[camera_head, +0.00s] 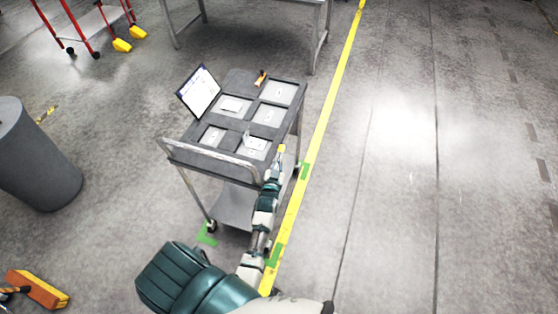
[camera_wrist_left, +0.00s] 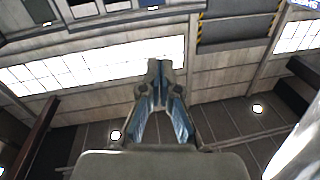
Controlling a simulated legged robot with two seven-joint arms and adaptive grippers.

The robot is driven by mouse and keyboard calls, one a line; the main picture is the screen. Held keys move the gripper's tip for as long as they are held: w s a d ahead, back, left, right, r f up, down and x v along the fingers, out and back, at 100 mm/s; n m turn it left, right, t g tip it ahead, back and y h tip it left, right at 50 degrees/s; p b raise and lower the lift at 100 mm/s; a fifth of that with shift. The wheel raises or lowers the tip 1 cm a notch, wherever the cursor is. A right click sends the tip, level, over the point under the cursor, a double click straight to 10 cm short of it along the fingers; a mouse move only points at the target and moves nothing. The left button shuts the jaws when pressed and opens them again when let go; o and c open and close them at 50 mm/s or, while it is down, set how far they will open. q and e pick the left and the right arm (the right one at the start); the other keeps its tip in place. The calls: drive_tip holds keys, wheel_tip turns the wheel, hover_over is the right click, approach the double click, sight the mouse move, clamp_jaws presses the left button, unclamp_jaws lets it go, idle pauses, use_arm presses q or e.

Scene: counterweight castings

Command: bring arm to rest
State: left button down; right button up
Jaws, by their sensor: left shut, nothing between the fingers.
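My left gripper (camera_head: 281,150) is at the near right corner of a grey cart, at the end of my teal and white arm that reaches up from the bottom of the head view. In the left wrist view its two fingers (camera_wrist_left: 160,72) come together at the tips with nothing between them. Behind them, that view shows walls, bright windows and lamps. The grey cart (camera_head: 205,147) has a top with several light recessed panels. My right gripper is in neither view.
A clipboard (camera_head: 199,92) leans at the cart's left edge. A grey cylinder (camera_head: 38,160) stands at left, an orange broom head (camera_head: 38,289) lies lower left. A metal table (camera_head: 245,8) and a red-framed trolley (camera_head: 95,22) stand behind. Floor right of the yellow line (camera_head: 330,105) is clear.

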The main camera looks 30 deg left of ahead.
use_arm(q)
drive_tip(key=s+d+f+m+g+h+b, duration=0.15)
drive_tip(key=s+d+f+g, duration=0.35)
drive_tip(key=f, duration=0.7)
drive_tip(key=s+d+f+m+h+b, duration=0.1)
drive_tip(key=s+d+f+h, duration=0.35)
drive_tip(key=f, duration=0.75)
drive_tip(key=s+d+f+m+g+b, duration=0.1)
drive_tip(key=s+d+f+g, duration=0.2)
drive_tip(key=s+f, duration=0.7)
drive_tip(key=s+f+g, duration=0.2)
drive_tip(key=s+f, duration=0.5)
drive_tip(key=s, duration=0.3)
drive_tip(key=s+a+f+m+g+b, duration=0.1)
drive_tip(key=s+f+g, duration=0.2)
drive_tip(key=s+f, duration=0.4)
drive_tip(key=s+a+f+g+b, duration=0.1)
drive_tip(key=s+f+g, duration=0.2)
drive_tip(key=s+f, duration=0.4)
drive_tip(key=s, duration=0.8)
drive_tip(key=shift+h, duration=0.3)
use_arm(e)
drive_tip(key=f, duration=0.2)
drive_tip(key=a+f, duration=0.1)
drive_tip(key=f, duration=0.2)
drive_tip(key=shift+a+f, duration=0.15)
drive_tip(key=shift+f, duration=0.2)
